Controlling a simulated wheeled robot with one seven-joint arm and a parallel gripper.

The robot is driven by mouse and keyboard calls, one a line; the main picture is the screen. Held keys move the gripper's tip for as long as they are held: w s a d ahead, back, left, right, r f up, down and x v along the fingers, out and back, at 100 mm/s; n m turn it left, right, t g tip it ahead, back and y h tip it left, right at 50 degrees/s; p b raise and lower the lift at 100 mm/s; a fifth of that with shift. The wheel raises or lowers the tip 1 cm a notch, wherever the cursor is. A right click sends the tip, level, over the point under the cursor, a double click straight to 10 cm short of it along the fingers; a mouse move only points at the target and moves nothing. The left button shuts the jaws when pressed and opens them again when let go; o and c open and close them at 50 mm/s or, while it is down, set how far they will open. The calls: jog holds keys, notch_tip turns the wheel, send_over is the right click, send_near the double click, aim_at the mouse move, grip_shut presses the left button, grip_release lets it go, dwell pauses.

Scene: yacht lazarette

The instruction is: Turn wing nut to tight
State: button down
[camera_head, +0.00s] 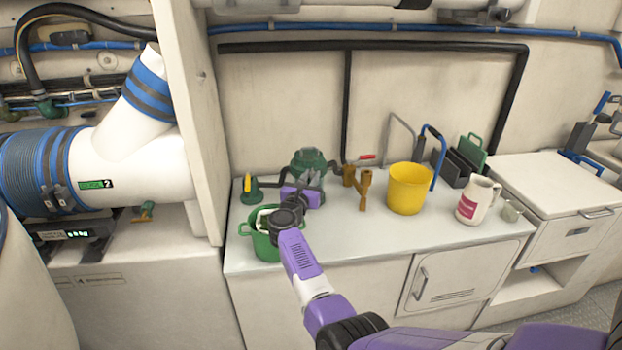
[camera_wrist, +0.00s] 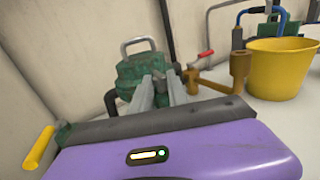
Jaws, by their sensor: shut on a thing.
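A green strainer-like housing with a domed lid (camera_head: 308,157) stands at the back left of the worktop. In the wrist view the housing (camera_wrist: 130,70) is straight ahead, with a grey bail handle over it. My gripper (camera_head: 308,177) reaches to the front of this housing. In the wrist view its two grey fingers (camera_wrist: 161,84) lie close together against the housing's front right side. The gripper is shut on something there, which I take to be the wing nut. The wing nut is hidden by the fingers, so its angle cannot be told.
A brown pipe fitting (camera_head: 364,190) with a red-handled valve stands just right of the housing. A yellow bucket (camera_head: 408,190) and a white jug (camera_head: 477,200) stand further right. A green bucket (camera_head: 262,248) is below my wrist. A yellow-handled green valve (camera_head: 249,190) is left.

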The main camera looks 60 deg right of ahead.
jog(key=c, duration=1.2)
grip_release()
jog(key=shift+r, duration=0.1)
notch_tip(320, 180, up, 20)
jog(key=p, duration=0.5)
jog(key=shift+c, duration=0.5)
